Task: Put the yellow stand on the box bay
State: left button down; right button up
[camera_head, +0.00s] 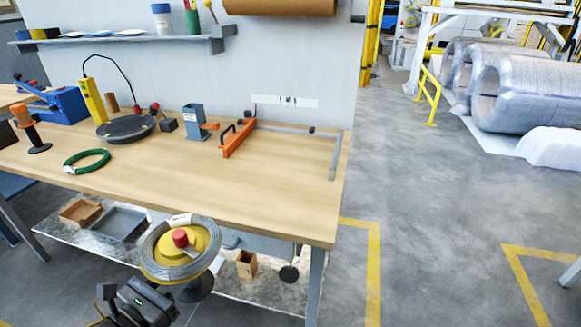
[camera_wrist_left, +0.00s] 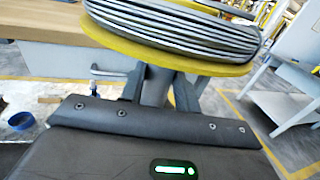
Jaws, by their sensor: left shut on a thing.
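The yellow stand (camera_head: 203,243) carries a coil of grey wire and has a red knob on top. It is in front of the workbench in the head view, roughly level. The underside of its yellow disc (camera_wrist_left: 170,61) and its grey post fill the top of the left wrist view. My left gripper (camera_wrist_left: 157,88) is shut on the post just below the disc; its black body (camera_head: 138,302) shows at the bottom of the head view. My right gripper is not in view. Yellow floor lines (camera_head: 374,275) mark areas right of the bench; I cannot tell which is the box bay.
The workbench (camera_head: 270,190) holds a green ring (camera_head: 87,161), a dark turntable (camera_head: 125,128), an orange tool (camera_head: 238,138) and a blue-grey holder (camera_head: 195,122). A lower shelf holds trays. Large wire coils (camera_head: 525,92) stand at the far right. Open floor (camera_head: 440,210) lies right of the bench.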

aim_at(294, 155)
jog(key=k, duration=0.75)
jog(key=u, duration=0.95)
jog(key=i, duration=0.95)
jog(key=z, duration=2.15)
